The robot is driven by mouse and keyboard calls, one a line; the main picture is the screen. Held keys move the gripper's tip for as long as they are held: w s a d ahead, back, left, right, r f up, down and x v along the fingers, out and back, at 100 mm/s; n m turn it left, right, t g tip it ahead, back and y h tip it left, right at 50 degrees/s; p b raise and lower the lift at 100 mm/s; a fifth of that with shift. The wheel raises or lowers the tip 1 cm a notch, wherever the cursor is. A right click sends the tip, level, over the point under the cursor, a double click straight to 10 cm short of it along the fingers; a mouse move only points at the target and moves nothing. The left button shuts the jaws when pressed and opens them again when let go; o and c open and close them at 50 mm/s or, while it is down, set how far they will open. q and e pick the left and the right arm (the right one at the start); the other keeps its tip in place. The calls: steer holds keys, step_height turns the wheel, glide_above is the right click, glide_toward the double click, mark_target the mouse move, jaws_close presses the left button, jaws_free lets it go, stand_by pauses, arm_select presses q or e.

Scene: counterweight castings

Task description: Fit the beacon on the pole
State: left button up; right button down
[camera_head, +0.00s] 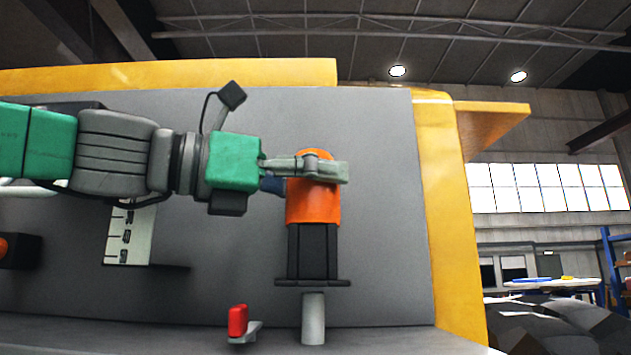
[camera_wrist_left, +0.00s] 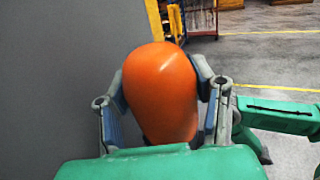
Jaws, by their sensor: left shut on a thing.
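The beacon (camera_head: 313,208) has an orange dome on a black ribbed body with a wider black base plate. My left gripper (camera_head: 318,170) is shut on the orange dome and holds the beacon upright. In the left wrist view the dome (camera_wrist_left: 160,92) sits between the two fingers. The pole (camera_head: 313,318) is a short light grey post under the beacon. The base plate appears just above the pole top and roughly in line with it. I cannot tell whether they touch. My right gripper is not in the head view.
A red handle (camera_head: 238,320) on a grey bracket stands left of the pole. A grey panel (camera_head: 385,200) with a yellow frame (camera_head: 445,200) rises behind. A white label plate (camera_head: 130,235) is on the left. A green arm link shows in the wrist view's right.

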mark_target(311, 228)
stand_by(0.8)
arm_select(q)
steer(key=shift+f+b, duration=1.8)
steer(key=shift+f, duration=0.9)
steer(key=o, duration=1.5)
steer(key=shift+f, duration=0.1)
steer(key=shift+s+a, duration=0.1)
steer(key=shift+a, duration=0.25)
steer(key=v, duration=1.1)
steer(key=shift+a, duration=0.1)
